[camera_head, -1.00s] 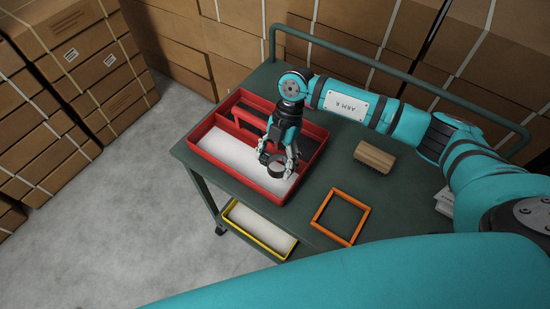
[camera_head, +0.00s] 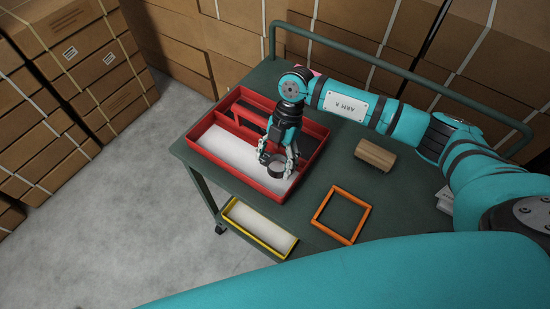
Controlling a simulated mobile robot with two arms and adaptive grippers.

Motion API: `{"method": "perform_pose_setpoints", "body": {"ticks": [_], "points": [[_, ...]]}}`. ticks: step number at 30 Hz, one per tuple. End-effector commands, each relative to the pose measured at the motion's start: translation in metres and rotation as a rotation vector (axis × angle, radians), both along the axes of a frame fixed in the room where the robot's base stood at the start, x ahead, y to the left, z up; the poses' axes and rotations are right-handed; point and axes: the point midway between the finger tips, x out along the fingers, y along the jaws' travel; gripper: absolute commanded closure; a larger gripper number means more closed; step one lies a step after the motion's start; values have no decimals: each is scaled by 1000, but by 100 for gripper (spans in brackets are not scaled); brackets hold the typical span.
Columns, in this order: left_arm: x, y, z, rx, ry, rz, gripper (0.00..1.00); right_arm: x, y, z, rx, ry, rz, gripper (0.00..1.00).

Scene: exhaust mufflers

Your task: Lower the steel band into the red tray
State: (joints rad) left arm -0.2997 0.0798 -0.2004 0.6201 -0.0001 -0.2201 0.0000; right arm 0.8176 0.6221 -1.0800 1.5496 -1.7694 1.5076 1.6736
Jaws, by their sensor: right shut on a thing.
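The red tray (camera_head: 205,126) sits on the far left part of the green cart top, with a white-floored compartment in front and darker compartments behind a divider. My right gripper (camera_head: 277,160) reaches down over the tray's right end. It is shut on the steel band (camera_head: 276,170), a small dark grey ring. The band is over the white-floored compartment, near its right end wall. I cannot tell whether it touches the tray floor. The gripper hides part of the band and the tray behind it. My left gripper is not in view.
A brown ribbed block (camera_head: 375,155) lies right of the tray on the cart top (camera_head: 310,185). An orange square frame (camera_head: 341,216) lies nearer. A yellow-rimmed tray (camera_head: 259,228) is on the lower shelf. A rail (camera_head: 400,70) runs along the back; stacked cartons (camera_head: 75,80) stand beyond.

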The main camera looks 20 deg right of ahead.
Motion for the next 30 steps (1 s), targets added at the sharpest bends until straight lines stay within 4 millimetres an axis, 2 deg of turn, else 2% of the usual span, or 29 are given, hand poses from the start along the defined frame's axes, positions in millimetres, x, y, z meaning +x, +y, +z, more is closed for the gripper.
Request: {"method": "perform_pose_setpoints", "body": {"ticks": [30], "points": [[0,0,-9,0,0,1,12,0,0,-14,0,0,1,61]]}}
